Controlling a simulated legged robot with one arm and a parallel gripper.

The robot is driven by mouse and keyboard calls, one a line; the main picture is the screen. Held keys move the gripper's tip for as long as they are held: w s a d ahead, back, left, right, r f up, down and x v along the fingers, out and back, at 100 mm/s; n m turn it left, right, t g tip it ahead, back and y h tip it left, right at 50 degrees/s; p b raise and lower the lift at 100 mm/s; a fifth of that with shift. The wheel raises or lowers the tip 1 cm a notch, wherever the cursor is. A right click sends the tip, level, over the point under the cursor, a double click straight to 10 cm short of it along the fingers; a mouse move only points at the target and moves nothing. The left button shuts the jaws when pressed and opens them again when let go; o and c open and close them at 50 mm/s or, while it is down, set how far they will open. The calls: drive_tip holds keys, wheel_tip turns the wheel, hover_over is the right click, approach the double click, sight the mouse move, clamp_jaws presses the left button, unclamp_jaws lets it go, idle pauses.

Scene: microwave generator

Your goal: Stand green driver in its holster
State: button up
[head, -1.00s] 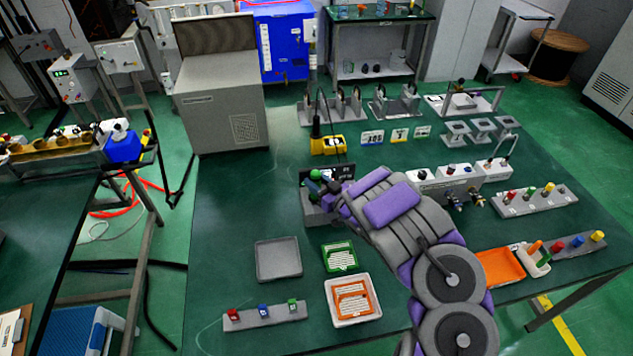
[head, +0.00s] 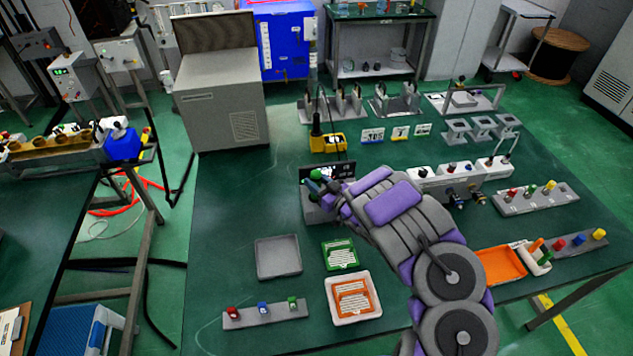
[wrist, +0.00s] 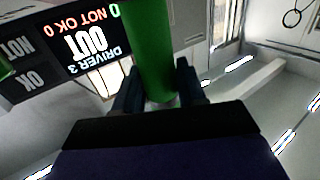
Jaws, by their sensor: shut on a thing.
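The green driver shows in the wrist view as a green cylinder (wrist: 150,45) between the two dark fingers of my gripper (wrist: 160,88). In the head view its green top (head: 316,174) shows at my gripper (head: 328,188), which is shut on it. A black display (wrist: 88,45) close by reads "DRIVER 3 OUT", upside down in the wrist view. In the head view the display (head: 340,171) stands just behind my gripper, on a grey block (head: 313,210). My gripper and arm cover much of this block. I cannot tell whether the driver touches a holster.
A grey tray (head: 278,258), a green card holder (head: 340,255) and a white-rimmed orange tray (head: 353,298) lie in front. A yellow device (head: 327,142) stands behind. White boxes (head: 460,178) and a peg block (head: 537,198) stand to the right. The table's left part is clear.

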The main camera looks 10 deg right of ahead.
drive_tip(key=shift+f, duration=0.1)
drive_tip(key=o, duration=1.2)
drive_tip(key=shift+o, duration=0.2)
